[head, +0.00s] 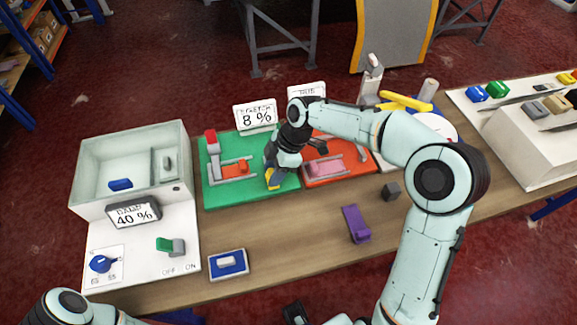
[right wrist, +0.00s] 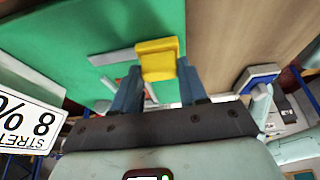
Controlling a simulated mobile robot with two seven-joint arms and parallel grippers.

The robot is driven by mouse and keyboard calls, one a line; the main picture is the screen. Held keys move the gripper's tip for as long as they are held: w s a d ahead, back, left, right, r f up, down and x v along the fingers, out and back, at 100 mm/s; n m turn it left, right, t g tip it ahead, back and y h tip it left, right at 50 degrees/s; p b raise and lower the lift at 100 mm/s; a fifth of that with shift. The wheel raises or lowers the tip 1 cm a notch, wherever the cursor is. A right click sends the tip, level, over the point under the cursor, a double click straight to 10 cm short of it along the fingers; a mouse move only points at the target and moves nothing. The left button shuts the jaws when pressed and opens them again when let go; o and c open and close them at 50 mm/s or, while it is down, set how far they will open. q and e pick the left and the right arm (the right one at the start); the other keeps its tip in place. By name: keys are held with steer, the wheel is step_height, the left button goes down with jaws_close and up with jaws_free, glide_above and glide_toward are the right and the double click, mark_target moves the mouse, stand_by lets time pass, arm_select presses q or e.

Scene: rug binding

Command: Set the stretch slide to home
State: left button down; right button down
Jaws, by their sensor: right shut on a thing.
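My right gripper (head: 273,180) is low over the board's right part, shut on a yellow block (head: 273,177). In the right wrist view the yellow block (right wrist: 157,60) sits between the fingers, above the green surface, beside a grey bar (right wrist: 112,57). My gripper hides how the block meets the board. A dark piece (head: 295,313) at the bottom edge may be my left gripper; its jaws are unclear.
A red board with a pink block (head: 325,167) is close on the right. A grey-white bin (head: 130,165) with a 40 % sign (head: 133,212) stands left. A purple block (head: 355,223) and a dark cube (head: 391,191) lie on the table.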

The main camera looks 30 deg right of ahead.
steer(key=shift+w+a, duration=0.15)
steer(key=shift+a, duration=0.6)
steer(key=c, duration=0.6)
jaws_free()
steer(key=shift+a, duration=0.15)
steer(key=shift+r, duration=0.1)
steer(key=shift+d+r, duration=0.3)
steer(key=p+v, duration=0.1)
steer(key=v, duration=1.1)
steer(key=shift+r, duration=0.25)
